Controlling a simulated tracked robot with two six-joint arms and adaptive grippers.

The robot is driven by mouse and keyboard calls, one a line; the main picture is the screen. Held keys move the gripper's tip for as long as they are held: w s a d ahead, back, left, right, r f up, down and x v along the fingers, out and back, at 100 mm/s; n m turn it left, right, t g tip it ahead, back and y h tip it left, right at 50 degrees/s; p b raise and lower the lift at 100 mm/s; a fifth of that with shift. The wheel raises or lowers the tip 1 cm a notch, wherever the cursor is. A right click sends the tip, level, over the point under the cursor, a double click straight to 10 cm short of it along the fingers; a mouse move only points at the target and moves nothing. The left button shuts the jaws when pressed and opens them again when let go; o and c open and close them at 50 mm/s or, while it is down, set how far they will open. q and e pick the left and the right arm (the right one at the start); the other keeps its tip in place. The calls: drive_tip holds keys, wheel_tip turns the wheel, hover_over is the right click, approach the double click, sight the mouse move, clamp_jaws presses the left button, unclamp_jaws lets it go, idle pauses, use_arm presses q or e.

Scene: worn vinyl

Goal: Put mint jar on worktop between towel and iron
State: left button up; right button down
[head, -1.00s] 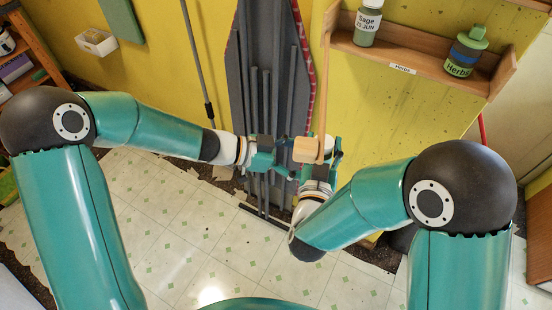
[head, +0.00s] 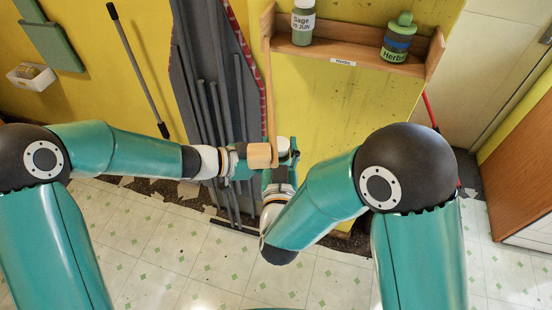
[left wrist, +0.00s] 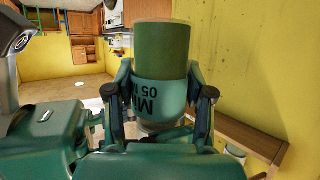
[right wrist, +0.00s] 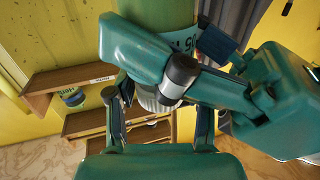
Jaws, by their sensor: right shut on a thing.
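My right gripper (head: 281,165) is shut on the jar. My left gripper (head: 243,162) is at the same jar, its fingers on either side with small gaps, and looks open. The two grippers are close together and overlap in the right wrist view. The worktop, towel and iron cannot be made out.
A wooden wall shelf (head: 352,60) holds a sage jar (head: 303,22) and a herbs jar (head: 397,38). A grey ironing board (head: 207,80) leans on the yellow wall behind. A pole (head: 138,70) stands left of it.

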use_arm(q)
drive_tip(key=shift+c, duration=2.3)
use_arm(e)
drive_tip(key=shift+c, duration=1.8)
unclamp_jaws()
drive_tip(key=shift+a, duration=0.1)
